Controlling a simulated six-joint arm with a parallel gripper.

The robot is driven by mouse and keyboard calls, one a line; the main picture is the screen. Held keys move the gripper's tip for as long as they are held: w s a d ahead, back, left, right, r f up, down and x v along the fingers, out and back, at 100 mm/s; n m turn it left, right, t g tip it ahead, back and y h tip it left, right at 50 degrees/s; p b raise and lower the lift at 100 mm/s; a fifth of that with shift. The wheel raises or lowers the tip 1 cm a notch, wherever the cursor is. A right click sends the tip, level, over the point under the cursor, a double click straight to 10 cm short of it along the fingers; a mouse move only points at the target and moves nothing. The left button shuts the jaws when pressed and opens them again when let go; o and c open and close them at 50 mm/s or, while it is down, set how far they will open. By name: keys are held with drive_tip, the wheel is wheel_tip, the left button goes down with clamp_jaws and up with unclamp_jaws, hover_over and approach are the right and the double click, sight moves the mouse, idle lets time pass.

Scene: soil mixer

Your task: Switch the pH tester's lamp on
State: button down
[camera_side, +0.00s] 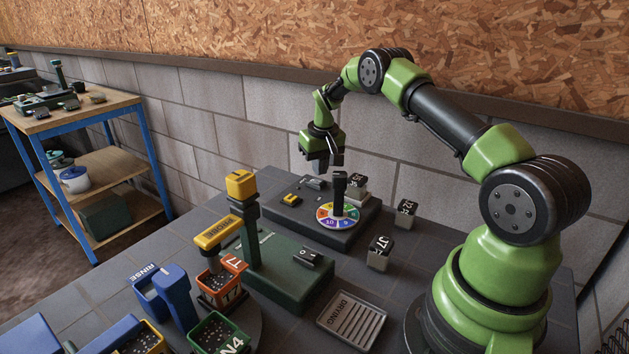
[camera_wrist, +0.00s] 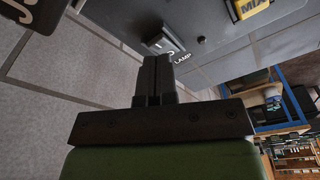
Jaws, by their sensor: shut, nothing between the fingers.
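The pH tester (camera_side: 300,221) is a dark flat box with a coloured wheel (camera_side: 338,214) on top, near the wall side of the table. Its lamp switch (camera_wrist: 163,44) is a small grey rocker beside a white LAMP label (camera_wrist: 183,58) in the wrist view. In the side view, the lamp switch (camera_side: 313,183) sits at the box's far end. My gripper (camera_side: 325,170) is shut and empty, pointing down close to the lamp switch. In the wrist view, its fingertips (camera_wrist: 157,58) appear right beside the switch; I cannot tell whether they touch it.
A dark post (camera_side: 339,190) rises by the wheel. Numbered cubes (camera_side: 379,252) stand to the right. A green mixer base (camera_side: 290,275) with a yellow-topped column stands in front. A drying rack (camera_side: 351,319) lies nearer.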

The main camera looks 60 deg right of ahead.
sight(320, 181)
drive_tip(key=shift+f, duration=0.6)
drive_tip(key=shift+r, duration=0.15)
wheel_tip(320, 181, up, 7)
idle(0.8)
